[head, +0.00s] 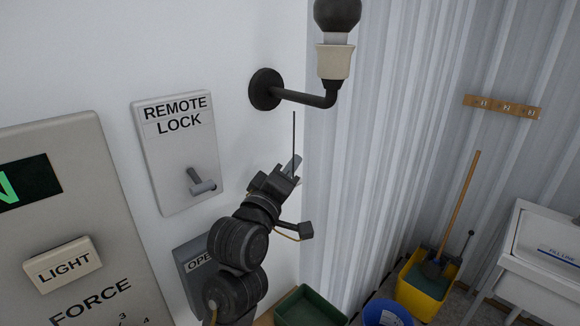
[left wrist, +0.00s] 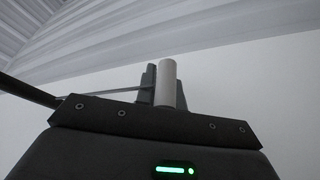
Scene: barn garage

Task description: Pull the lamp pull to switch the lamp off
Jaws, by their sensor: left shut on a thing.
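The lamp is a dark grey bulb (head: 338,14) in a cream socket (head: 334,62) on a black wall bracket (head: 266,90); the bulb looks unlit. A thin dark cord (head: 294,132) runs below the bracket arm down to my left gripper (head: 291,169). In the left wrist view, the lamp pull (left wrist: 167,84) is a pale cylinder between the fingers of my left gripper (left wrist: 166,98), which is shut on it. The thin cord runs off to the left there. In the head view the fingers mostly hide the pull. My right gripper is in neither view.
A REMOTE LOCK switch plate (head: 180,150) and a panel with a LIGHT button (head: 62,264) are on the wall left of my arm. A green bin (head: 308,308), a blue bucket (head: 385,313) and a yellow bucket (head: 422,290) stand below. Air right of the gripper is clear.

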